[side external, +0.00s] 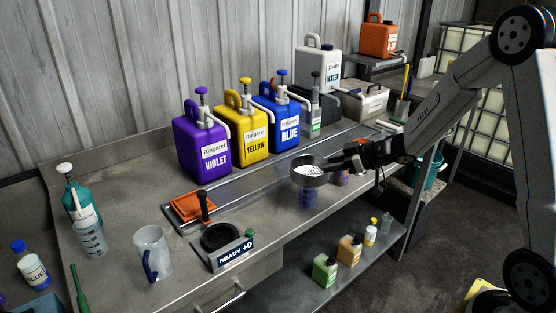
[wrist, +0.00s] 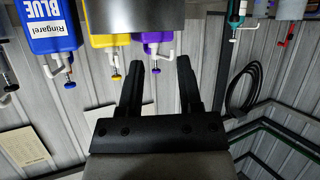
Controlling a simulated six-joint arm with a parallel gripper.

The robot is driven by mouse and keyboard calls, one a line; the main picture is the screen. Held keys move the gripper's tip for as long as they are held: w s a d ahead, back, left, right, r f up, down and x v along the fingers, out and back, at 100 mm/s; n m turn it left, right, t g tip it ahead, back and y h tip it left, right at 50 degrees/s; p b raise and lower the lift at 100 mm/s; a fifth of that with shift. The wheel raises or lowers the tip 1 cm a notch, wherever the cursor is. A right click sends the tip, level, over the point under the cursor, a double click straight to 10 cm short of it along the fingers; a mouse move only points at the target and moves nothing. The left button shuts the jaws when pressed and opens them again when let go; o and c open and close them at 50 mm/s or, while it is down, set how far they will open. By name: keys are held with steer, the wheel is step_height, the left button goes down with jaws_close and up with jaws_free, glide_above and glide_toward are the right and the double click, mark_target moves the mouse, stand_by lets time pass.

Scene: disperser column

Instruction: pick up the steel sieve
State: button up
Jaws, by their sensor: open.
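The steel sieve (side external: 310,179) is a round, dark-rimmed pan with a pale mesh, right of the middle of the bench in the side view. In the wrist view my gripper (wrist: 171,62) is open and nothing shows between the fingers. A grey curved surface (wrist: 165,15) beyond the fingertips looks like the sieve's wall.
Violet (side external: 201,145), yellow (side external: 247,130) and blue (side external: 283,108) pump canisters stand behind the sieve. A small purple item (side external: 342,176) is beneath my gripper. A clear jug (side external: 152,252) and a black ring holder with a READY display (side external: 221,240) stand at front left.

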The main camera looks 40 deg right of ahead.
steer(key=shift+s+d+f+n+g+y, duration=0.15)
steer(key=shift+s+n+y, duration=0.1)
steer(key=shift+y, duration=0.3)
steer(key=shift+s+r+n+g+y, duration=0.1)
steer(key=shift+s+n+y, duration=0.15)
steer(key=shift+y, duration=0.25)
steer(key=shift+s+d+f+n+g+y, duration=0.15)
steer(key=shift+n+y, duration=0.15)
steer(key=shift+y, duration=0.25)
steer(key=shift+a, duration=0.1)
steer(key=shift+x, duration=1.25)
steer(key=shift+w, duration=0.1)
steer(key=shift+x, duration=2.5)
steer(key=shift+f, duration=0.1)
jaws_close()
